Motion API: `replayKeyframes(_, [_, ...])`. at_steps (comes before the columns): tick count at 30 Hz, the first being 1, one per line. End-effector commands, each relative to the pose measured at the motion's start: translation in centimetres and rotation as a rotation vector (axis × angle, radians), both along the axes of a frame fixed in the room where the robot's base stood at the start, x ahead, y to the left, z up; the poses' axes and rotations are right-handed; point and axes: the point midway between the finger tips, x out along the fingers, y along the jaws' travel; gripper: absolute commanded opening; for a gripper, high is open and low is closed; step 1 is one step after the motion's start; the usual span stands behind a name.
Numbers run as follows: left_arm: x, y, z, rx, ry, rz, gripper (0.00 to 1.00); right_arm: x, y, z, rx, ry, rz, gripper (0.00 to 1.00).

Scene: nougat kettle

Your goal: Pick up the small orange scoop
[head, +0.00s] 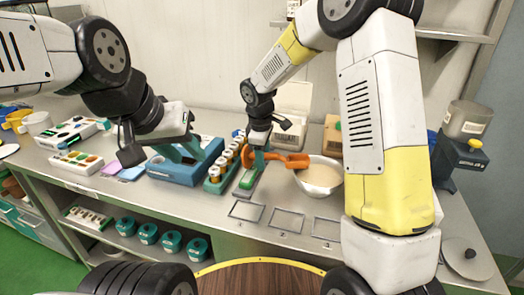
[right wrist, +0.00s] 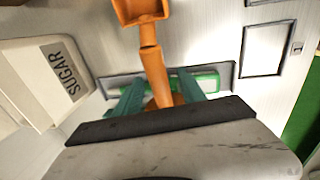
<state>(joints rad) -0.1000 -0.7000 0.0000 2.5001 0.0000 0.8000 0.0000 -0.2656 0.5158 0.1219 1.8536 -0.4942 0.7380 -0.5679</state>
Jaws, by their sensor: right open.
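In the right wrist view the scoop (right wrist: 151,62) runs from the top edge down between my right fingers. My right gripper (head: 253,166) is open around the scoop's handle end; its teal fingers also show in the right wrist view (right wrist: 160,98), one on each side of the handle. Whether they touch it cannot be told. My left gripper (head: 181,152) is open and empty over the blue box, away from the scoop.
The white bowl (head: 320,187) holds pale grains. A green object (right wrist: 208,81) lies in a grey holder behind my right fingers. A SUGAR container (right wrist: 42,80) is close by. Outlined squares (head: 286,220) in front are empty.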

Motion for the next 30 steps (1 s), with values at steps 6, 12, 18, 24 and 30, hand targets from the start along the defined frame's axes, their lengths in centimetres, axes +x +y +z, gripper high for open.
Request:
replayKeyframes(6, [0.0,0.0,0.0,0.0,0.0,0.0,0.36,-0.01,-0.02,0.01,0.0,0.0,0.0,0.48])
replayKeyframes(12, [0.0,0.0,0.0,0.0,0.0,0.0,0.36,-0.02,-0.03,-0.11,0.0,0.0,-0.001,0.48])
replayKeyframes(18, [0.0,0.0,0.0,0.0,0.0,0.0,0.36,-0.01,-0.03,-0.4,0.0,0.0,-0.001,0.48])
replayKeyframes(24, [0.0,0.0,0.0,0.0,0.0,0.0,0.36,-0.01,-0.02,-0.5,0.0,0.0,-0.001,0.48])
replayKeyframes(30, [0.0,0.0,0.0,0.0,0.0,0.0,0.36,-0.01,-0.02,-0.49,0.0,0.0,-0.001,0.36])
